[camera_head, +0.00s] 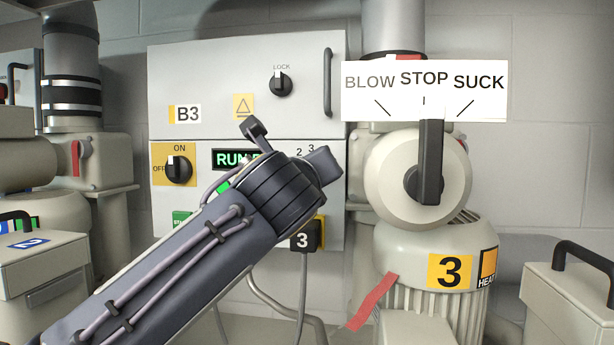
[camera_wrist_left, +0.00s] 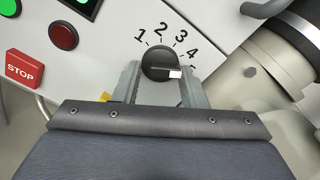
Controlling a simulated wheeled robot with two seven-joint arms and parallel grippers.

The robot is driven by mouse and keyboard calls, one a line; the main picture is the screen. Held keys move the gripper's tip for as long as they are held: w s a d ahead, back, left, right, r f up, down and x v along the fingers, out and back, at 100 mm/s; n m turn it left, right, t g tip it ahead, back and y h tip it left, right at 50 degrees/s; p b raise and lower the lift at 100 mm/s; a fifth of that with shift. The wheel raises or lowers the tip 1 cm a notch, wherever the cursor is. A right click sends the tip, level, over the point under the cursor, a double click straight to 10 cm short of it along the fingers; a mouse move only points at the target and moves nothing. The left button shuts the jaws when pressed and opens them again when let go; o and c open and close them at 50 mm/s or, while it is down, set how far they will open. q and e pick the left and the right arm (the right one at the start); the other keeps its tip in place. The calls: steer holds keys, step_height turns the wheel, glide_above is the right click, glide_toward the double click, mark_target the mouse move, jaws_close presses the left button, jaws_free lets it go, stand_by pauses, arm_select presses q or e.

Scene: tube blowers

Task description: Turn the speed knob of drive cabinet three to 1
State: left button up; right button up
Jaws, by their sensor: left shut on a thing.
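The drive cabinet (camera_head: 220,70) bears a B3 label, and a plug marked 3 hangs below it. Its speed knob (camera_wrist_left: 157,62) is black and round with a white pointer mark. In the left wrist view the mark points right, past the 4, towards a figure partly covered by a finger. The scale (camera_wrist_left: 180,31) shows 1, 2, 3 and 4 around the knob. My left gripper (camera_wrist_left: 159,73) is shut on the knob, one finger on each side. In the head view my left gripper (camera_head: 300,185) hides the knob; only the 2 and 3 show above it. My right gripper is out of view.
A lit RUN display (camera_head: 229,158) is partly behind my left arm. An ON/OFF switch (camera_head: 179,170) and a LOCK knob (camera_head: 280,85) are on the cabinet. The red STOP button (camera_wrist_left: 22,69) is left of the knob. Blower 3 (camera_head: 415,240) stands right, its lever (camera_head: 430,160) at STOP.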

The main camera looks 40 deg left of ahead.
arm_select(q)
steer(key=n, duration=0.3)
steer(key=r+n+b, duration=0.1)
steer(key=n, duration=0.2)
steer(key=shift+s+d, duration=0.1)
steer(key=shift+d, duration=0.05)
steer(key=n, duration=0.3)
steer(key=n+b, duration=0.1)
steer(key=n, duration=0.2)
steer(key=shift+r+n, duration=0.2)
steer(key=shift+n, duration=0.1)
steer(key=shift+o, duration=0.2)
steer(key=n+b, duration=0.1)
steer(key=n, duration=0.7)
steer(key=n+b, duration=0.1)
steer(key=n, duration=0.4)
steer(key=shift+s+a+b, duration=0.15)
steer(key=shift+a+b, duration=0.15)
steer(key=shift+a, duration=0.1)
steer(key=shift+c, duration=0.2)
